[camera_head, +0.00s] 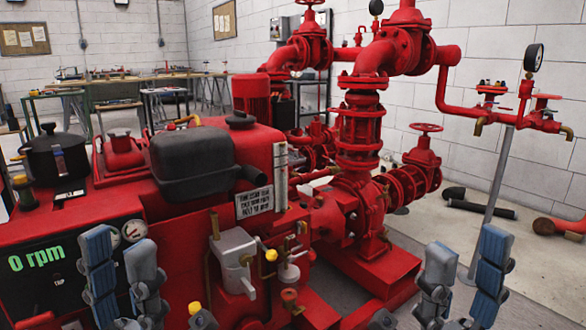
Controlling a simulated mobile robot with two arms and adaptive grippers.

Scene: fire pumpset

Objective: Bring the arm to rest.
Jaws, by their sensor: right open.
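My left gripper (121,252) is at the lower left with its two blue-grey fingers upright and apart. It is open and nothing shows between its fingers. It appears in front of the red pumpset's control panel (40,258), which reads "0 rpm". My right gripper (466,254) is at the lower right, fingers upright and apart, open and empty. It appears in front of the floor and a grey post (494,190). Most of both arms is out of view below the picture's edge. I cannot tell how far the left fingers are from the panel.
The red pumpset (290,225) fills the left and middle, with a black tank (205,158), valves and pipes. A gauge (534,58) is on the pipe at right. Black pipe pieces (482,209) lie on the floor. Workbenches (150,85) stand at the back. Some floor is clear at right.

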